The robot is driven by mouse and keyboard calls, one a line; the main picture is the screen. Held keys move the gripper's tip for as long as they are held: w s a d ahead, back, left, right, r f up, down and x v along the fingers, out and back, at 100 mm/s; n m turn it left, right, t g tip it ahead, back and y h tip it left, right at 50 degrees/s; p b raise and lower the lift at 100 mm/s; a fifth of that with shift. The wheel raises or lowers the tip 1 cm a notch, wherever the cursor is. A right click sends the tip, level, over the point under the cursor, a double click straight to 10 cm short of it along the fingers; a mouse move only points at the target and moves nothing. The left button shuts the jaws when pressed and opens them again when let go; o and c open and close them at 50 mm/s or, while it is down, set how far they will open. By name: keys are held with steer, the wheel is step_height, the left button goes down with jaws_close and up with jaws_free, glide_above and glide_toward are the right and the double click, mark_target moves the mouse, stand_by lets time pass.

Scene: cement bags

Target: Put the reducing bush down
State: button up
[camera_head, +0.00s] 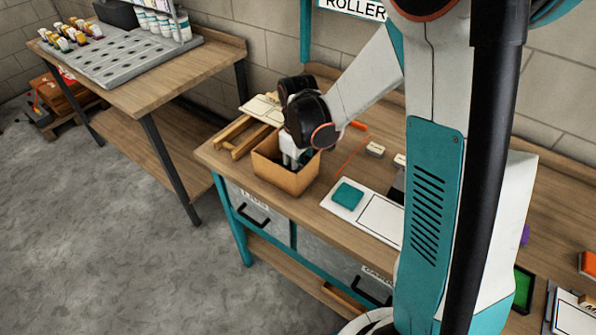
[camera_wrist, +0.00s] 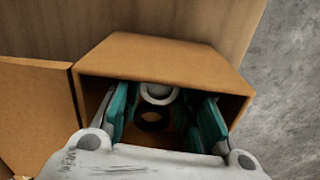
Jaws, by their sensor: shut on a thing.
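The reducing bush (camera_wrist: 159,92) shows in the wrist view as a grey, round-rimmed piece with a dark ring-shaped opening just below it. It is between the teal finger pads of my gripper (camera_wrist: 164,112), inside an open cardboard box. In the head view my gripper (camera_head: 297,159) points down into the cardboard box (camera_head: 284,178), its fingers below the rim. My gripper is shut on the bush. The box walls hide the bush in the head view, and I cannot tell whether it touches the box floor.
The box stands near the front left of a wooden workbench (camera_head: 330,192). A wooden frame (camera_head: 232,132) lies behind it on the left. A white board with a teal square (camera_head: 348,195) lies to its right. A second table (camera_head: 190,68) with a grey holed rack stands at left.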

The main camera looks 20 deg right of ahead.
steer(key=shift+f, duration=0.15)
steer(key=o, duration=0.6)
steer(key=shift+o, duration=0.2)
step_height(320, 180, up, 12)
steer(key=p, duration=0.4)
steer(key=s+r+m+t, duration=0.3)
steer(key=s+r, duration=0.2)
steer(key=s, duration=0.3)
steer(key=s+r+m+t, duration=0.2)
steer(key=s+r+t, duration=0.2)
steer(key=s, duration=0.4)
steer(key=shift+s+a+r+m, duration=0.3)
steer(key=shift+r+m, duration=0.1)
steer(key=shift+r, duration=0.35)
